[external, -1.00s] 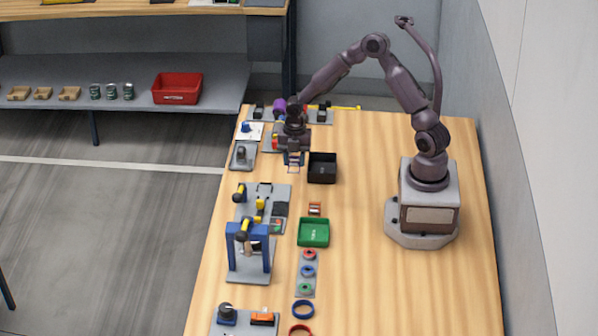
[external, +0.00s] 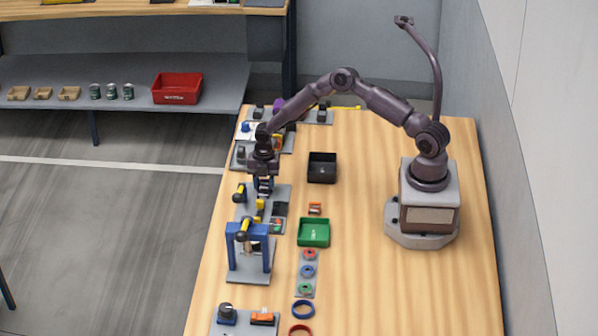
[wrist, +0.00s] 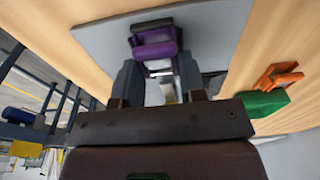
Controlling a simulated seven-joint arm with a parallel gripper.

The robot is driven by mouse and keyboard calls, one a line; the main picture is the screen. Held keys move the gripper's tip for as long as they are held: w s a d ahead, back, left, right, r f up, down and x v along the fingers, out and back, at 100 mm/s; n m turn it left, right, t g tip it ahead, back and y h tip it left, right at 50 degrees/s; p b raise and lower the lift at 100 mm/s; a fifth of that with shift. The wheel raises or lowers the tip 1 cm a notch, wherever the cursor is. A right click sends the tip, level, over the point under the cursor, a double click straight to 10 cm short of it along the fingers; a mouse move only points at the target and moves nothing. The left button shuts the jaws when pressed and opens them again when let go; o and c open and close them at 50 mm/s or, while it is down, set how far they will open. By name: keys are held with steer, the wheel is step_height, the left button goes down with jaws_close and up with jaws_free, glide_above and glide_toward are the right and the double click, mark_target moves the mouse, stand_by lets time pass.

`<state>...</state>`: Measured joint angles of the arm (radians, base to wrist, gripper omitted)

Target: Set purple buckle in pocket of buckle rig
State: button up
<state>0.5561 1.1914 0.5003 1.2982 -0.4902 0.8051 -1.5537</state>
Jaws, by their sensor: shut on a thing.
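My gripper (external: 264,185) is low over the far end of a grey plate near the table's left edge. In the wrist view its fingers (wrist: 160,82) are shut on the purple buckle (wrist: 154,49), which shows at and between the fingertips with a pale part behind it. The grey plate (wrist: 212,28), which I take to be the buckle rig, lies below the buckle in the wrist view; it also shows in the external view (external: 244,212). The pocket cannot be made out, and the gripper hides part of the plate. I cannot tell whether the buckle touches the rig.
A blue frame (external: 247,232) stands just in front of the plate, with yellow-and-black handles close by. A black bin (external: 322,168), a small orange part (external: 315,208) and a green tray (external: 313,233) are to the right. The table's middle right is clear.

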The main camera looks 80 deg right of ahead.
steer(key=o, duration=1.1)
steer(key=shift+f, duration=0.1)
step_height(320, 180, up, 12)
steer(key=d+r, duration=0.1)
step_height(320, 180, up, 10)
steer(key=m+h, duration=0.2)
steer(key=m, duration=0.1)
glide_above(265, 182)
steer(key=s+a, duration=0.4)
steer(key=a, duration=0.1)
steer(key=s+a+r+m+t+h, duration=0.1)
steer(key=s+a+r+m+t, duration=0.15)
steer(key=s+r+m, duration=0.4)
steer(key=s+a+r+m+t, duration=0.1)
steer(key=s+m, duration=0.3)
steer(key=s, duration=0.5)
steer(key=s+a+r+m+t+y, duration=0.1)
steer(key=s+a+r+m+t, duration=0.1)
steer(key=s, duration=0.7)
steer(key=shift+s+a+r+m+y, duration=0.15)
steer(key=shift+a+r+m+y, duration=0.35)
steer(key=shift+m, duration=0.75)
